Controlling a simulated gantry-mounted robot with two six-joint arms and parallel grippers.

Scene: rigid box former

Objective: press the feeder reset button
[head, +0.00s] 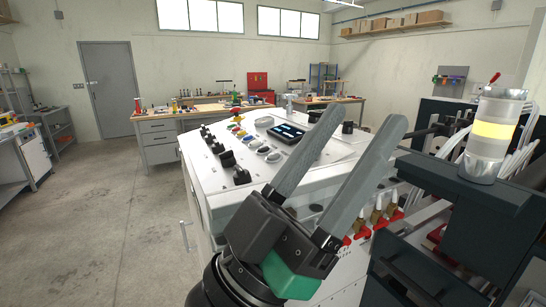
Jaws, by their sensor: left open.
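A white sloped control panel (218,188) stands in the middle of the head view. It carries several small round buttons (239,133) in yellow and other colours, black knobs or switches (227,158), pale oval parts (264,150) and a dark screen (287,133). I cannot tell which control is the feeder reset button, as labels are too small to read. My left gripper (366,116) is open and empty, with its two long grey fingers apart and pointing up and away over the right part of the panel. The fingers hide some of that part. My right gripper is not in view.
A dark machine frame with a signal light (491,135) in white and yellow stands close at the right. Red-based fittings (377,214) sit below the panel's right side. A workbench (160,132) stands behind. The floor (100,230) at the left is clear.

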